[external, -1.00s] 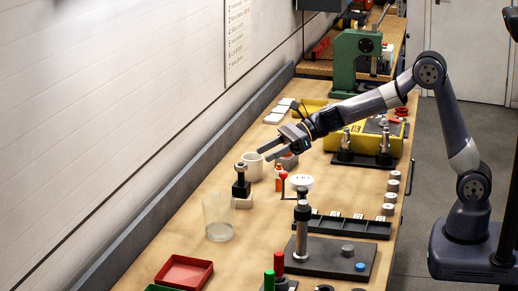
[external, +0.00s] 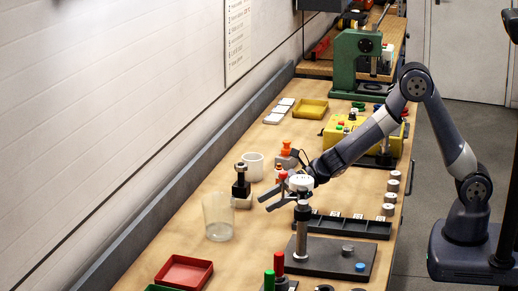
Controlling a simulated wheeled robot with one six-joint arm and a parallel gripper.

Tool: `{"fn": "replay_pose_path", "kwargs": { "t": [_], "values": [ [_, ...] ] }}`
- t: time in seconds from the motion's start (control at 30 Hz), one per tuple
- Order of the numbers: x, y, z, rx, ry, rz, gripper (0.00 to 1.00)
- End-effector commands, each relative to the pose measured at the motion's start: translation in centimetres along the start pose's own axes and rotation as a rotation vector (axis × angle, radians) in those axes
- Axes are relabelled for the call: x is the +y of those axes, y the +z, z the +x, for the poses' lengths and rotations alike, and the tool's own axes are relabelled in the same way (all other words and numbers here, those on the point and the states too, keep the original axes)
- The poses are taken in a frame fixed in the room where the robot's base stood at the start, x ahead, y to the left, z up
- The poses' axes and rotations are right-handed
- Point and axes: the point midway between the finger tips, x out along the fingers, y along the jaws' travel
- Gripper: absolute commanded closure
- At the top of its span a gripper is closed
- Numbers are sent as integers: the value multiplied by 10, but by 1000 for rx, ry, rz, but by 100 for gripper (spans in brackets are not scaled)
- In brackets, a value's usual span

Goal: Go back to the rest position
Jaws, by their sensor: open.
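My gripper (external: 270,198) is open and empty, with its fingers pointing left above the middle of the bench. It shows close to a post with a white round top (external: 301,183), which hides part of my wrist. I cannot tell the exact gap between them. My arm reaches left over the bench from my base at the right, with its elbow raised.
A white mug (external: 253,167), a black stamp-like tool (external: 241,181) and a clear cylinder (external: 217,217) stand left of my gripper. A black slotted rack (external: 345,227) lies to the right. A yellow box (external: 340,136) and a green press (external: 357,62) stand behind. Bare bench (external: 190,243) shows at front left.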

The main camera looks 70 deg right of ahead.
Motion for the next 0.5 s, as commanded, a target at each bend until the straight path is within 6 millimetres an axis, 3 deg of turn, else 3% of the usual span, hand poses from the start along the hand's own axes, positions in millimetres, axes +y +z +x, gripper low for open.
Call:
{"fn": "replay_pose_path", "kwargs": {
  "t": [0.2, 0.5],
  "values": [
    [-3, 2, -24, -5, -4, -3, 55],
    [-4, 3, -32, -5, -1, -2, 55]
  ]
}}
